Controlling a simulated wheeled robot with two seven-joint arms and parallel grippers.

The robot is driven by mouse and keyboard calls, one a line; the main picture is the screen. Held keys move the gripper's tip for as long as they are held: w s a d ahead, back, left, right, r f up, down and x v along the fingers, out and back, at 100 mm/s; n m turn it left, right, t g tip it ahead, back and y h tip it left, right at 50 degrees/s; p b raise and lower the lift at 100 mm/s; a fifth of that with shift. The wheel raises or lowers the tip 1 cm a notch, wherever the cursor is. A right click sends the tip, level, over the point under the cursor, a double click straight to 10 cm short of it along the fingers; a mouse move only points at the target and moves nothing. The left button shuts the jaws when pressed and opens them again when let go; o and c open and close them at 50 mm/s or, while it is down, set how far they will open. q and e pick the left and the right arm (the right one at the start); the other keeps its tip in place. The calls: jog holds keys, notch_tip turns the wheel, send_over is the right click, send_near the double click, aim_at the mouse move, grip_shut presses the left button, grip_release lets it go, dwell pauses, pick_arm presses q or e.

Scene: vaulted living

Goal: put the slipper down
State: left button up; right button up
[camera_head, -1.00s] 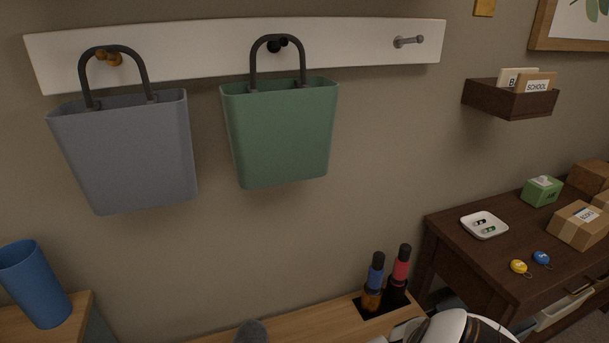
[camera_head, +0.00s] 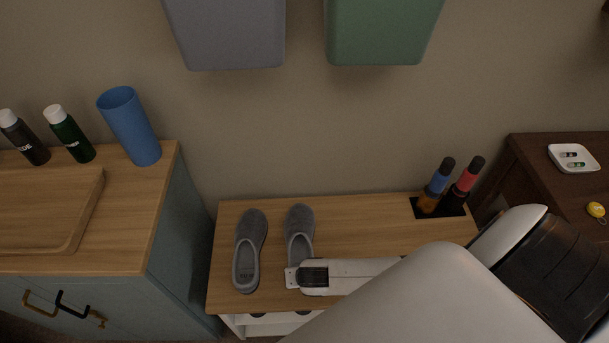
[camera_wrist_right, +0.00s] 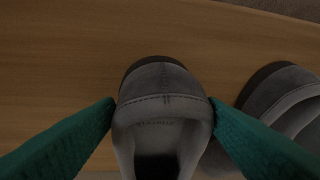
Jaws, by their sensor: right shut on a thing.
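Two grey slippers are side by side at the shelf top (camera_head: 375,235), toes toward the wall. My right gripper (camera_head: 292,277) is at the heel end of the right slipper (camera_head: 300,228). In the right wrist view its green fingers (camera_wrist_right: 163,118) are shut on this slipper (camera_wrist_right: 160,85), one on each side. The slipper is level and appears to rest on the wood, though its sole contact is hidden. The left slipper (camera_head: 250,245) stands free beside it, and also shows in the right wrist view (camera_wrist_right: 285,98). My left gripper is out of view.
Two bottle-like items with blue (camera_head: 438,180) and red (camera_head: 468,178) upper parts stand in a recess at the shelf's right. A blue cup (camera_head: 130,128) stands on the left cabinet. Grey (camera_head: 228,35) and green (camera_head: 382,30) bins hang above. Wood between slippers and recess is clear.

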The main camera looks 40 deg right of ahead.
notch_tip(320, 180, down, 2)
jog(key=shift+f, duration=0.25)
jog(key=o, duration=1)
jog(key=shift+o, duration=0.2)
jog(key=shift+r, duration=0.1)
jog(key=p+v, duration=0.2)
jog(key=v, duration=1)
